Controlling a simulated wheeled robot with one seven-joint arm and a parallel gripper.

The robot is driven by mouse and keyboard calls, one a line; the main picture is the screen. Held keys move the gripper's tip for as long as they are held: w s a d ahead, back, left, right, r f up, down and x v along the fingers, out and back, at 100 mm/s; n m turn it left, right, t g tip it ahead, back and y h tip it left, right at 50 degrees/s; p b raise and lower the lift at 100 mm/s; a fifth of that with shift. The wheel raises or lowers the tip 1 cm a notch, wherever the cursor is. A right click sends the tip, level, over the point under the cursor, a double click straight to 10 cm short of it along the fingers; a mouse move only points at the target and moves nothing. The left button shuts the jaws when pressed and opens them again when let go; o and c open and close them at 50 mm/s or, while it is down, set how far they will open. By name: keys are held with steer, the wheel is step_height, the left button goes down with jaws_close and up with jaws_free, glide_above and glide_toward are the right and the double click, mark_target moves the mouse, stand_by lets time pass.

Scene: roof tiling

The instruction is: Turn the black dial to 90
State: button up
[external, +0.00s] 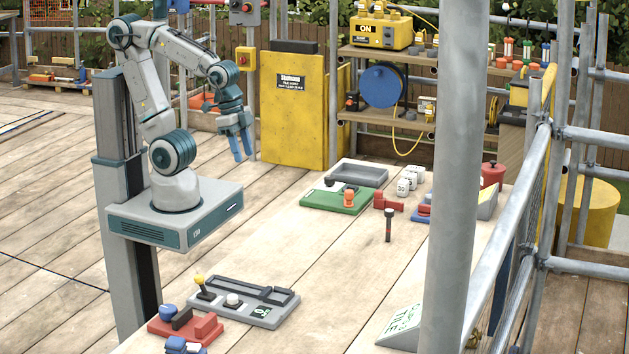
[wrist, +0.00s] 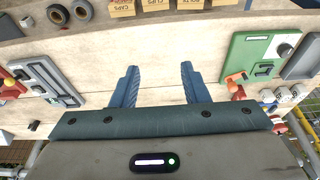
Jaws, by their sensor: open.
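A grey console (external: 240,303) lies at the near end of the long wooden worktop in the external view. A grey panel, likely the same console (wrist: 44,80), shows at the left in the wrist view. My gripper (external: 241,157) hangs pointing down, clear of the console. Its blue fingers (wrist: 158,84) are apart with nothing between them.
A green board (external: 335,202) and grey tray (external: 357,175) lie farther along the worktop. A dark upright post (external: 388,226) stands mid-worktop. Red and blue blocks (external: 186,324) sit beside the console. A scaffold pole (external: 456,180) hides part of the right side. The worktop's middle is mostly clear.

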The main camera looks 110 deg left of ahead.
steer(key=shift+o, duration=0.5)
steer(key=shift+w+a+r, duration=0.1)
steer(key=n+g+p, duration=0.3)
steer(key=n, duration=1.1)
glide_above(330, 177)
step_height(330, 177, down, 4)
step_height(330, 177, down, 12)
steer(key=shift+f+p, duration=0.2)
steer(key=shift+p, duration=0.1)
steer(key=c, duration=1)
